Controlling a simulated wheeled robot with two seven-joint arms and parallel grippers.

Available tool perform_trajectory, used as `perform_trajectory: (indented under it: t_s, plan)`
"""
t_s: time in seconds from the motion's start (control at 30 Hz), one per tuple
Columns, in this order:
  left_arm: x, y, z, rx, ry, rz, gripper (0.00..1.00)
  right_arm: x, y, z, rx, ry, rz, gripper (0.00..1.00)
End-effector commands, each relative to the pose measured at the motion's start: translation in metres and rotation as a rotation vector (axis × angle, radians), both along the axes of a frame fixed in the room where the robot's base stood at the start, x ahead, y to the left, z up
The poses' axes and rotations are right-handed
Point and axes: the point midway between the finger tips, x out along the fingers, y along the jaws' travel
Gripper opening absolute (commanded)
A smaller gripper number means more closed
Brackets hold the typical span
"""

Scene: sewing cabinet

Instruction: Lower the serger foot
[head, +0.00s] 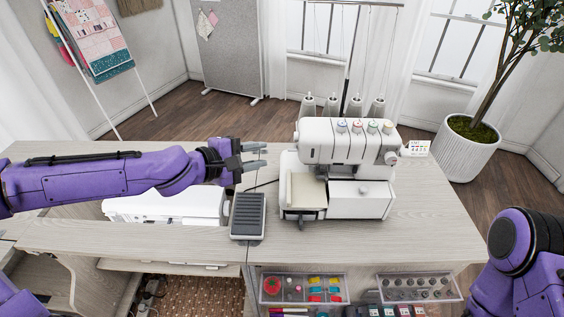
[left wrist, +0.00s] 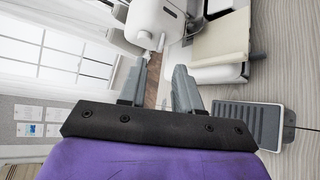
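The white serger (head: 345,165) stands on the sewing cabinet, with coloured dials on top and thread cones behind. It also shows in the left wrist view (left wrist: 215,40). Its presser foot is too small or hidden to tell in either view. My left gripper (head: 265,156) is just left of the serger, pointing toward its left side without visibly touching it. In the left wrist view (left wrist: 164,82) its two fingers stand apart with nothing between them, so it is open. My right arm (head: 525,250) shows at the lower right, but its gripper is out of view.
A grey foot pedal (head: 248,214) lies on the table (head: 440,215) left of the serger. A white machine (head: 165,206) sits behind my left arm's near side. Open drawers of notions (head: 303,287) are at the front.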

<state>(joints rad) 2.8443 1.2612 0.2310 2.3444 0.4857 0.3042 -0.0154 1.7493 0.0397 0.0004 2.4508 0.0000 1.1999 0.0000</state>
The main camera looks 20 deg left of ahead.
Motion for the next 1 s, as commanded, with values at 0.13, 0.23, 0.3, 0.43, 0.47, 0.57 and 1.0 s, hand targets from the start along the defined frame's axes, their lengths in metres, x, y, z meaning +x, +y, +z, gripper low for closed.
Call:
perform_trajectory:
  t_s: [0.13,0.23,0.3,0.43,0.47,0.57,1.0]
  plan:
    - [0.018,-0.013,-0.020,0.004,0.010,-0.003,0.33,0.001,0.000,-0.028,0.000,-0.001,-0.001,0.43]
    - [0.033,-0.022,-0.025,0.004,0.011,-0.001,0.33,0.001,0.000,-0.036,-0.001,-0.002,-0.001,0.43]
    - [0.042,-0.029,-0.028,0.002,0.012,0.000,0.33,0.001,0.000,-0.041,-0.001,-0.002,-0.001,0.43]
    - [0.056,-0.037,-0.031,0.002,0.011,0.002,0.33,0.001,0.000,-0.044,0.000,-0.001,-0.001,0.43]
    - [0.058,-0.038,-0.031,0.001,0.010,0.002,0.33,0.001,0.000,-0.044,0.000,-0.001,-0.001,0.43]
    - [0.062,-0.041,-0.031,-0.001,0.009,0.001,0.33,0.001,0.000,-0.045,0.000,-0.001,-0.001,0.43]
    - [0.062,-0.042,-0.030,0.000,0.007,0.000,0.00,0.001,0.000,-0.045,-0.001,-0.002,-0.001,0.43]
